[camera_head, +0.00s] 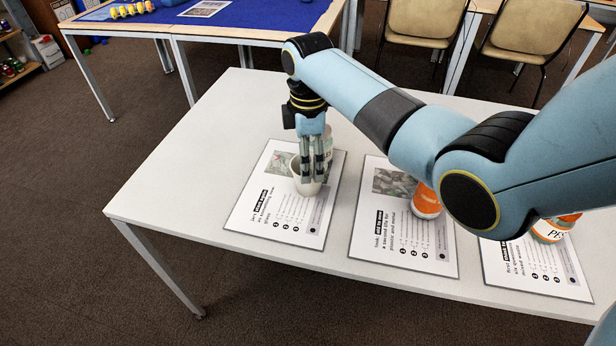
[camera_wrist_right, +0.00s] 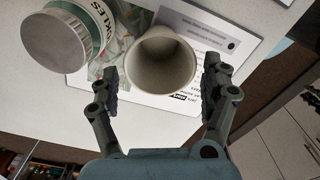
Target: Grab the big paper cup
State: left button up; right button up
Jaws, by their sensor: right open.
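A white paper cup (camera_head: 308,187) stands on the left printed sheet in the head view, with its open mouth up. In the right wrist view the cup (camera_wrist_right: 160,60) shows from above, empty, between my two fingers. My right gripper (camera_head: 313,174) points down at the cup and hides part of it in the head view. In the right wrist view the gripper (camera_wrist_right: 162,82) is open, with a visible gap between each finger and the cup. My left gripper is not in view.
A lidded jar (camera_wrist_right: 55,40) lettered "KLES" stands close beside the cup. An orange and white container (camera_head: 426,202) is on the middle sheet (camera_head: 400,245). Another (camera_head: 548,231) is on the right sheet, partly behind my right arm. The white table (camera_head: 190,190) is clear at left.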

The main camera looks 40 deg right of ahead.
aim_at(307, 191)
jog(key=shift+f, duration=1.6)
jog(key=c, duration=0.5)
jog(key=shift+r, duration=0.15)
